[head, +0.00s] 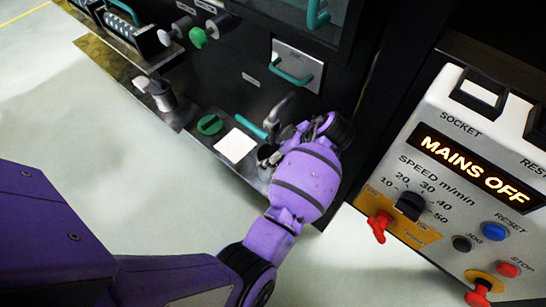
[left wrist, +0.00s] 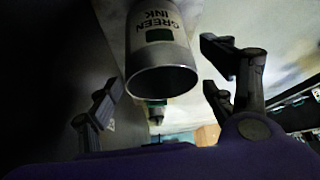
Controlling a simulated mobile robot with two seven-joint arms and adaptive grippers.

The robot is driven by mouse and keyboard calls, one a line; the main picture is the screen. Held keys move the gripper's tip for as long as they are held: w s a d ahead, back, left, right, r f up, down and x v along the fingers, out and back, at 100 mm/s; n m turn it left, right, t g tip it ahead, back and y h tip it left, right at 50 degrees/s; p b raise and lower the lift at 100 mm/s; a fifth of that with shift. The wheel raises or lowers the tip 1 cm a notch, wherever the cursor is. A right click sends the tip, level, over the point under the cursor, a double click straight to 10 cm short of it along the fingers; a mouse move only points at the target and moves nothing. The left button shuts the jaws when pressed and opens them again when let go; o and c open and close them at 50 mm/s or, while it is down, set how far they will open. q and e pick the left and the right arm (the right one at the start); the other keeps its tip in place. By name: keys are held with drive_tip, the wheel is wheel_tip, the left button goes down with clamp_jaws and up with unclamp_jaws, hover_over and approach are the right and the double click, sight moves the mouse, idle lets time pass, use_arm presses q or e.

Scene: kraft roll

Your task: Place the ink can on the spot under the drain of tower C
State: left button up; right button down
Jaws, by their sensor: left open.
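The ink can (left wrist: 163,55), a grey metal cylinder with a "GREEN INK" label, is between the fingers of my left gripper in the left wrist view. Its round dark end faces the camera. The left gripper (left wrist: 162,80) is open, with a visible gap between the can and each finger. In the head view the left gripper (head: 288,130) is at the dark machine's lower ledge, and my purple wrist hides much of what is there. I cannot tell which tower is C or make out the drain spot.
A white square (head: 235,145) lies on the ledge beside a green round knob (head: 210,125). Another metal can (head: 160,95) stands farther left. A teal-handled panel (head: 297,66) is above. A control box (head: 460,170) reading "MAINS OFF" is at right. Pale floor is clear in front.

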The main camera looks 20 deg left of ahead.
use_arm(q)
drive_tip(key=shift+v, duration=1.75)
